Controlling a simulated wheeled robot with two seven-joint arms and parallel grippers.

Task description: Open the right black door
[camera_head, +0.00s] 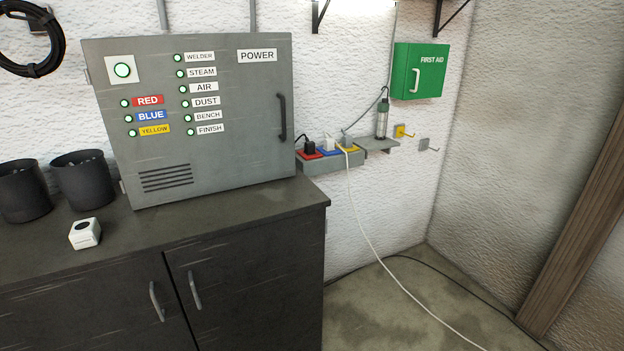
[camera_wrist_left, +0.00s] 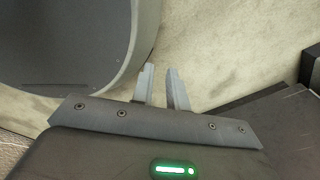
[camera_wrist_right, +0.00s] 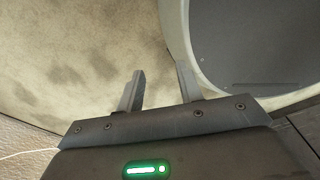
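The right black door (camera_head: 250,285) is on the front of the dark cabinet, below its worktop. It looks closed, flush with the front. Its grey bar handle (camera_head: 194,290) stands upright near the door's left edge. The left black door (camera_head: 85,310) is also closed, with its own handle (camera_head: 156,301) close to the seam. Neither gripper shows in the head view. My left gripper (camera_wrist_left: 161,72) has its fingers a little apart with nothing between them. My right gripper (camera_wrist_right: 160,72) has its fingers wider apart and is empty over the floor. Neither touches a handle.
A grey power box (camera_head: 210,130) stands on the worktop (camera_head: 150,225), with two dark cups (camera_head: 82,180) and a small white device (camera_head: 84,233) at left. A white cable (camera_head: 375,245) crosses the floor (camera_head: 400,310) right of the cabinet. A wooden post (camera_head: 575,245) leans at right.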

